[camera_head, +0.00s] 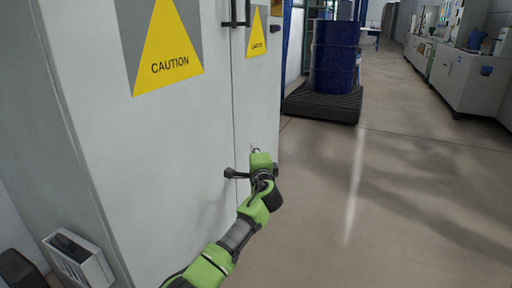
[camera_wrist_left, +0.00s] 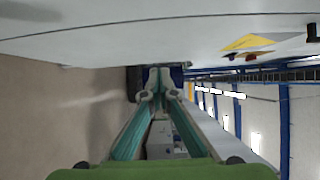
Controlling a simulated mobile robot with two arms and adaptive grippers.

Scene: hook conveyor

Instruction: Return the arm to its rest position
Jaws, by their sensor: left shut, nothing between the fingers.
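My left arm (camera_head: 212,262), green and grey, comes in from the bottom of the head view. Its left gripper (camera_head: 254,149) is beside the front of a grey cabinet (camera_head: 180,150), pointing away along it. Most of the gripper is hidden behind the green wrist. In the left wrist view, the two fingers meet at their tips (camera_wrist_left: 158,94), shut and empty. The cabinet's pale face runs along the top of that view, close to the fingers; I cannot tell whether they touch. My right gripper is not in view.
The cabinet carries yellow caution signs (camera_head: 168,50) and dark handles (camera_head: 234,12). A blue drum (camera_head: 335,55) stands on a black pallet (camera_head: 322,106) farther back. White workbenches (camera_head: 465,80) line the far right. The floor (camera_head: 400,200) to the right is clear.

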